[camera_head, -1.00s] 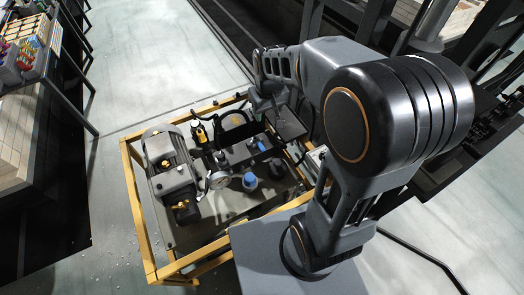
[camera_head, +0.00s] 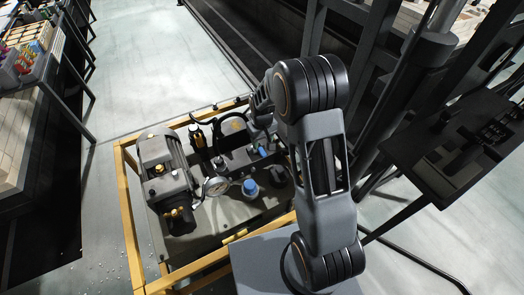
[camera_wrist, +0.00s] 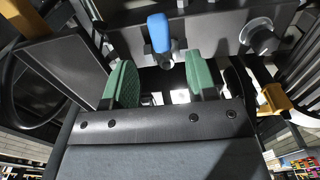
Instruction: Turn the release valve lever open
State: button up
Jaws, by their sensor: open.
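The release valve lever shows as a blue handle (camera_wrist: 159,32) at the top middle of the wrist view, on a dark block (camera_wrist: 195,30). In the head view a small blue piece that looks like this handle (camera_head: 262,152) is on the dark block, left of my arm. My gripper (camera_wrist: 160,82) is open in the wrist view, with its two green pads apart and nothing held. The handle lies beyond the fingertips, roughly in line with the gap, and I see no contact. In the head view my arm hides the gripper's fingers.
A yellow frame (camera_head: 131,210) surrounds the power unit, with a motor (camera_head: 158,150), a pressure gauge (camera_head: 217,187) and a blue-capped fitting (camera_head: 250,187) near the lever. A dark rack (camera_head: 470,140) stands to the right. Pale floor (camera_head: 150,50) is clear behind.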

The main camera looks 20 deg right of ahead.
aim_at(262, 151)
jog(key=shift+f+b, duration=0.35)
jog(key=shift+f, duration=2.6)
grip_shut()
